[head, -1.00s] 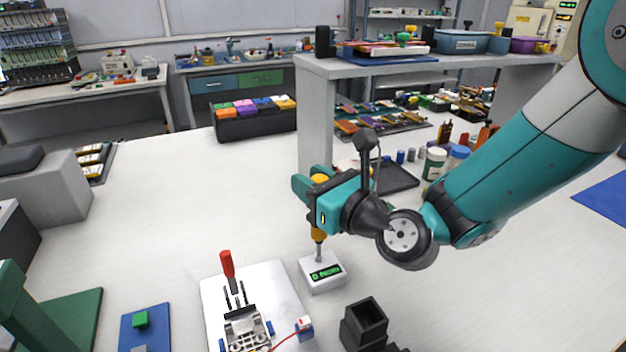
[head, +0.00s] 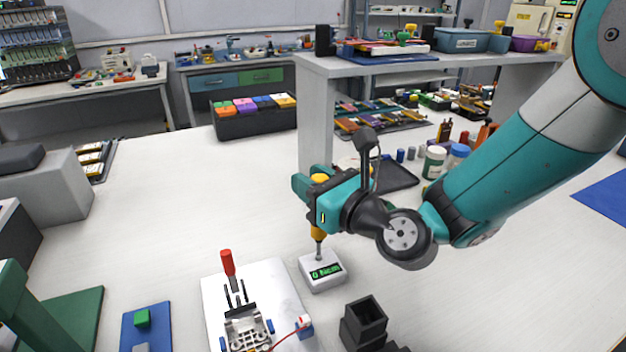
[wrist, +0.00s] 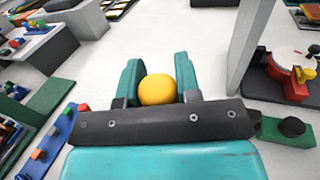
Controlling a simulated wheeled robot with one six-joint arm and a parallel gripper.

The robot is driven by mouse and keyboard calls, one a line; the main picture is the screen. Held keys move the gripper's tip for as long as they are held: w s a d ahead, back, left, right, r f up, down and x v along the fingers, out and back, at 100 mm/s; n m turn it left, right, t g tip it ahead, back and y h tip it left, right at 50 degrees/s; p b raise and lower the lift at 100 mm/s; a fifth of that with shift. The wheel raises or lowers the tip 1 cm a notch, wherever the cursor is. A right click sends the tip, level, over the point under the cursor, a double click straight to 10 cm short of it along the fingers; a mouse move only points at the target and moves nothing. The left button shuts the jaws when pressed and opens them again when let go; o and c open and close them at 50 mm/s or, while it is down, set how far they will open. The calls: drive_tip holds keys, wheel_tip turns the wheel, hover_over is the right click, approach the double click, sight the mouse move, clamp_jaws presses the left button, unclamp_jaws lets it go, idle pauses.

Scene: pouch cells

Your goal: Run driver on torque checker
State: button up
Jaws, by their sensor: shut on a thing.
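My gripper (head: 318,186) is shut on the driver (head: 318,234), which has a yellow and orange handle and a grey shaft. The driver's rounded yellow top (wrist: 157,90) shows between the two teal fingers in the wrist view. The driver stands about upright, with its tip at the top of the torque checker (head: 322,271). The torque checker is a small white box with a dark display and green characters, too small to read surely. In the wrist view the checker is hidden.
A white plate (head: 283,285) with a red-handled clamp (head: 228,263) lies left of the checker. A black square holder (head: 366,322) stands to its right. A raised shelf (head: 420,65) stands behind my gripper. The table's middle left is clear.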

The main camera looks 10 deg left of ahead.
drive_tip(key=shift+f+b, duration=0.35)
drive_tip(key=shift+f, duration=0.1)
idle(0.5)
drive_tip(key=shift+f+p, duration=0.1)
drive_tip(key=shift+p, duration=0.25)
idle(0.6)
wheel_tip(320, 180, up, 7)
drive_tip(key=p, duration=0.7)
drive_tip(key=shift+p, duration=0.4)
